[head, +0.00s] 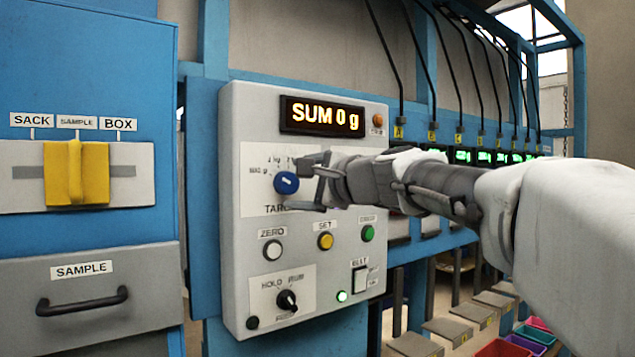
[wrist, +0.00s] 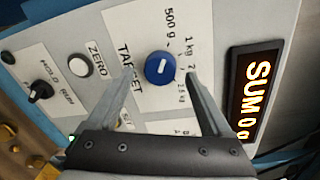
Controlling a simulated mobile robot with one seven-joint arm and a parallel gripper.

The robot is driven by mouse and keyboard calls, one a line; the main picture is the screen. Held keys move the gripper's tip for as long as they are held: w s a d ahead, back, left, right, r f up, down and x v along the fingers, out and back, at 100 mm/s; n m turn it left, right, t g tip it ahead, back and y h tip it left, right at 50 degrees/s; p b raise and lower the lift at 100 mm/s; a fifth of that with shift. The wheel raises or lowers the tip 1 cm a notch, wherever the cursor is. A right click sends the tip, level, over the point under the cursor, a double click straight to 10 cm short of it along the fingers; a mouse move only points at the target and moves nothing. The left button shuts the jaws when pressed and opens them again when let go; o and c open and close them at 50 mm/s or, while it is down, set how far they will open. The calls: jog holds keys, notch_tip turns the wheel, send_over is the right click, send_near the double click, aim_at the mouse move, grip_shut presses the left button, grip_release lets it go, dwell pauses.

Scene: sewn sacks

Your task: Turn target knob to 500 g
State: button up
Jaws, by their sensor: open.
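The blue target knob (head: 286,182) sits on a white TARGET plate (head: 262,207) on the grey control panel. In the wrist view the knob (wrist: 160,69) lies between my two fingers. The 500 g label (wrist: 170,24) is above it there, with 1 kg (wrist: 189,47) and larger values around the right side. A small pale mark shows on the knob, but I cannot tell exactly which value it points at. I see no finger touching the knob.
The display (head: 322,117) reads SUM 0 g. Below the knob are ZERO (head: 273,249), SET (head: 325,241) and green (head: 368,233) buttons, a HOLD/RUN selector (head: 287,301) and a rocker switch (head: 360,279). A yellow slider (head: 76,173) and SAMPLE drawer (head: 88,295) stand left.

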jog(key=v, duration=1.6)
jog(key=shift+s, duration=0.15)
jog(key=shift+d, duration=0.1)
jog(key=s+f+n+g+h+p, duration=0.3)
jog(key=s+f+n+p, duration=0.1)
jog(key=f, duration=0.5)
jog(key=s+d+f+n+g+h+p, duration=0.1)
jog(key=s+f+n+g+h+p, duration=0.2)
jog(key=s+f+n, duration=0.3)
notch_tip(320, 180, down, 4)
jog(key=s+p, duration=0.1)
jog(key=s, duration=0.1)
jog(key=shift+s+g+p, duration=0.3)
jog(key=shift+s+g, duration=0.1)
jog(key=s+d+f+n+h+p, duration=0.1)
jog(key=s+d+f+n, duration=0.1)
jog(key=s+d+f+n+g+h+p, duration=0.1)
jog(key=s+d+f+n+h, duration=0.1)
jog(key=s+f, duration=0.1)
jog(key=shift+s+d+h, duration=0.2)
jog(key=shift+d+h, duration=0.1)
jog(key=shift+c, duration=0.5)
jog(key=shift+s+d+f+n+g, duration=0.15)
jog(key=shift+f+n+g, duration=0.1)
jog(key=shift+n+g, duration=0.05)
jog(key=c, duration=0.4)
jog(key=shift+a, duration=0.2)
jog(key=shift+c, duration=0.2)
